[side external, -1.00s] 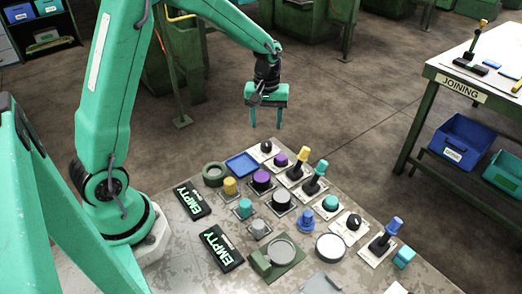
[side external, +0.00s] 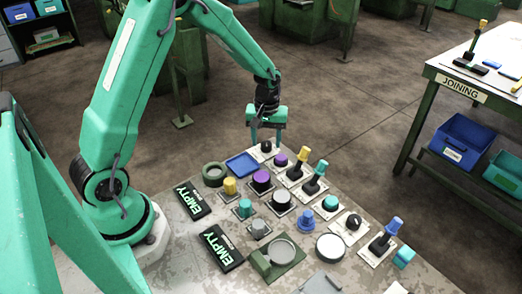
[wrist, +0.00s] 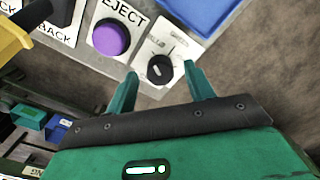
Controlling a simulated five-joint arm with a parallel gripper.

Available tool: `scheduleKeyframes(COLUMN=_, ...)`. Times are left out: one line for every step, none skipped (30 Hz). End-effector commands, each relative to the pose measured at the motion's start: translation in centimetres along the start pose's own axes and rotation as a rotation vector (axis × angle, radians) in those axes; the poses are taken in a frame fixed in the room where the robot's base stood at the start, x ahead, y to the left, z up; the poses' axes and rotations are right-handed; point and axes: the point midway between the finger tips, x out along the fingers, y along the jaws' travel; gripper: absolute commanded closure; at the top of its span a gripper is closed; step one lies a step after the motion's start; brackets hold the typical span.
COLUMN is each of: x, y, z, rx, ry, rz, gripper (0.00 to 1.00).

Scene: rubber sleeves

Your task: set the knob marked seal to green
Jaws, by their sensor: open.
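A black rotary knob (side external: 265,147) on a white plate sits at the far corner of the bench, and it also shows in the wrist view (wrist: 160,70). Its plate has small print; one word at its upper right looks like "green", but I cannot read "seal". A short white mark shows on the knob; where it points is unclear. My gripper (side external: 266,142) is open just above this knob, with a finger on either side in the picture; I cannot tell if they touch it. A second black knob (side external: 353,223) sits on a white plate nearer the front right.
A purple button (wrist: 111,37) marked EJECT is close beside the knob. A blue tray (side external: 242,165) lies on the other side. Several other buttons cover the bench. Open floor lies beyond its far edge.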

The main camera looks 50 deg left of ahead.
Motion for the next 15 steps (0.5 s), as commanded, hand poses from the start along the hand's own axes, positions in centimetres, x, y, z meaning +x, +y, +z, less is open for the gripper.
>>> scheduleKeyframes(x=0.4, y=-0.01, z=0.01, rx=0.0, ry=0.0, rz=0.0, gripper=0.47)
scheduleKeyframes(x=0.58, y=-0.01, z=0.01, rx=0.0, ry=0.0, rz=0.0, gripper=0.47)
scheduleKeyframes(x=0.77, y=-0.02, z=0.02, rx=0.0, ry=-0.001, rz=-0.001, gripper=0.47)
scheduleKeyframes(x=0.88, y=-0.02, z=0.02, rx=0.0, ry=-0.001, rz=-0.001, gripper=0.47)
scheduleKeyframes(x=0.96, y=-0.02, z=0.02, rx=0.0, ry=-0.001, rz=-0.001, gripper=0.47)
scheduleKeyframes(x=1.03, y=-0.01, z=0.02, rx=0.0, ry=0.0, rz=0.0, gripper=0.47)
scheduleKeyframes(x=1.06, y=-0.01, z=0.01, rx=0.0, ry=0.0, rz=0.0, gripper=0.47)
scheduleKeyframes(x=1.07, y=-0.01, z=0.01, rx=0.0, ry=0.0, rz=0.0, gripper=0.47)
scheduleKeyframes(x=1.08, y=-0.01, z=0.01, rx=0.0, ry=0.0, rz=0.0, gripper=0.47)
scheduleKeyframes(x=1.07, y=0.0, z=0.01, rx=0.0, ry=0.0, rz=0.0, gripper=0.47)
scheduleKeyframes(x=1.06, y=0.0, z=0.0, rx=0.0, ry=0.0, rz=0.0, gripper=0.47)
scheduleKeyframes(x=1.06, y=0.0, z=0.0, rx=0.0, ry=0.0, rz=0.0, gripper=0.47)
scheduleKeyframes(x=1.05, y=0.0, z=0.0, rx=0.0, ry=0.001, rz=0.0, gripper=0.47)
scheduleKeyframes(x=1.05, y=0.0, z=0.0, rx=0.0, ry=0.0, rz=0.0, gripper=0.49)
scheduleKeyframes(x=1.05, y=0.0, z=0.0, rx=0.0, ry=0.001, rz=0.0, gripper=0.57)
